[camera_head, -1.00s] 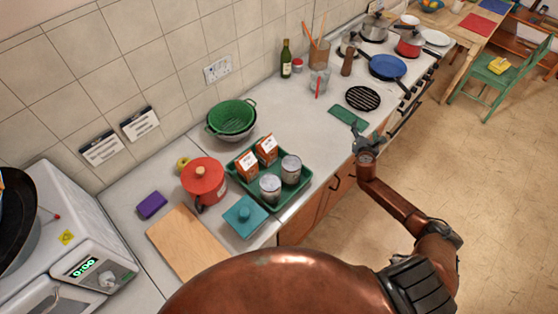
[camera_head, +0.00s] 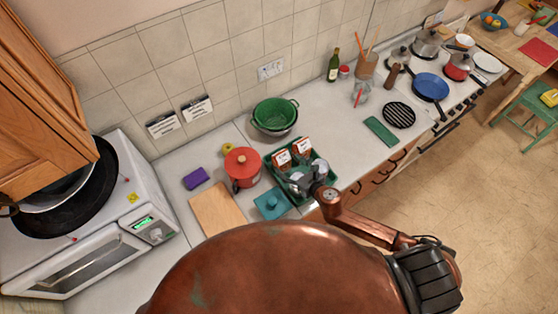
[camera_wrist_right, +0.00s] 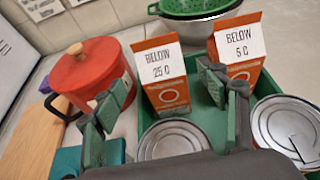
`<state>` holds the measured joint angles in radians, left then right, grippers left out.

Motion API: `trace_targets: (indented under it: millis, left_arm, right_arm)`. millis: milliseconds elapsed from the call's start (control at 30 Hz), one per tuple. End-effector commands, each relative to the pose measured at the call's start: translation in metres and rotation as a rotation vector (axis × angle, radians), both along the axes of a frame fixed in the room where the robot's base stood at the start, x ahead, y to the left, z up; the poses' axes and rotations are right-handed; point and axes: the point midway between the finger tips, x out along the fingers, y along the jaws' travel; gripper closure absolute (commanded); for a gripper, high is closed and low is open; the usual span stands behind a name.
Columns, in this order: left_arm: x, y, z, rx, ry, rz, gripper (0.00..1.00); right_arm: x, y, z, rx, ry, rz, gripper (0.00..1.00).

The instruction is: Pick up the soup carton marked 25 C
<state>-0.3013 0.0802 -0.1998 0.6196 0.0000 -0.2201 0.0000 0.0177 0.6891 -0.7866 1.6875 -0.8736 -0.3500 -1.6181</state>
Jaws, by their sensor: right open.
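The soup carton marked "BELOW 25 C" (camera_wrist_right: 165,88) is orange with a white label and stands upright in the green tray (camera_head: 302,202). In the head view this carton (camera_head: 283,161) is the left one of two. The similar carton marked "BELOW 5 C" (camera_wrist_right: 242,62) stands to its right. My right gripper (camera_wrist_right: 165,95) is open and empty. In the wrist view its fingers flank the lower part of the 25 C carton, nearer the camera. In the head view the right gripper (camera_head: 311,182) is over the tray and partly hides its cans. My left gripper is not in view.
Silver cans (camera_wrist_right: 172,138) stand in the tray in front of the cartons. A red pot (camera_head: 242,167) is left of the tray, and a green colander (camera_head: 275,113) is behind it. A teal lidded box (camera_head: 271,205) and wooden board (camera_head: 216,208) are close by.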

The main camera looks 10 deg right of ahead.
Motion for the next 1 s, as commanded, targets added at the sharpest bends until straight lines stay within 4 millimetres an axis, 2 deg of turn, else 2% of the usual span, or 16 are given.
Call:
trace_targets:
  millis: [300, 433, 767, 1000]
  left_arm:
    - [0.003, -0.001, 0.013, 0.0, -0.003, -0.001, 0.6]
    - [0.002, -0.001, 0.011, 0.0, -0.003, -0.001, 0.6]
    - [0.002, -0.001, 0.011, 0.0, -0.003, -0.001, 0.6]
    - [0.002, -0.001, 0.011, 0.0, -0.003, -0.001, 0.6]
  right_arm:
    - [0.039, 0.014, -0.004, 0.003, -0.001, -0.001, 0.33]
    - [0.053, 0.019, -0.013, 0.002, -0.001, -0.001, 0.33]
    - [0.058, 0.02, -0.015, 0.001, -0.001, 0.0, 0.34]
    - [0.058, 0.02, -0.015, 0.001, -0.001, 0.0, 0.51]
